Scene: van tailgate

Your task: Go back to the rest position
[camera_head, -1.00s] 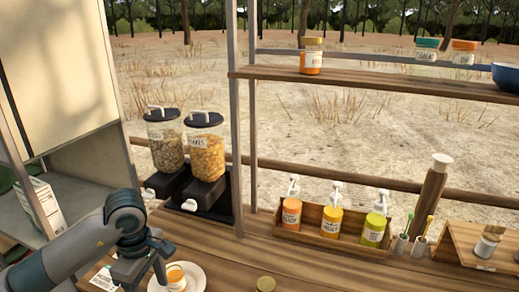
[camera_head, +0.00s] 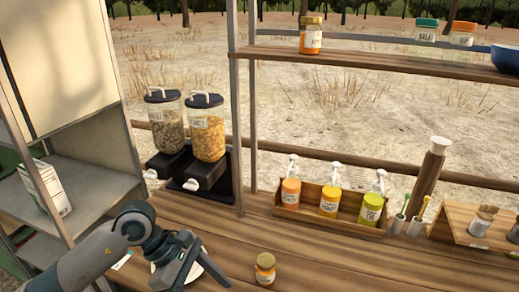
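My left gripper (camera_head: 178,272) is low over the wooden counter (camera_head: 222,240), at the bottom left of the head view. Its fingers look spread apart, with nothing seen between them. It stands in front of a white plate (camera_head: 207,281), of which only a bit of the right side shows. The small jar on that plate is hidden now. My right gripper is not in view.
An orange-labelled jar (camera_head: 265,270) stands on the counter right of the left gripper. A shelf (camera_head: 380,58) runs above; a grey cabinet (camera_head: 92,190) is at left.

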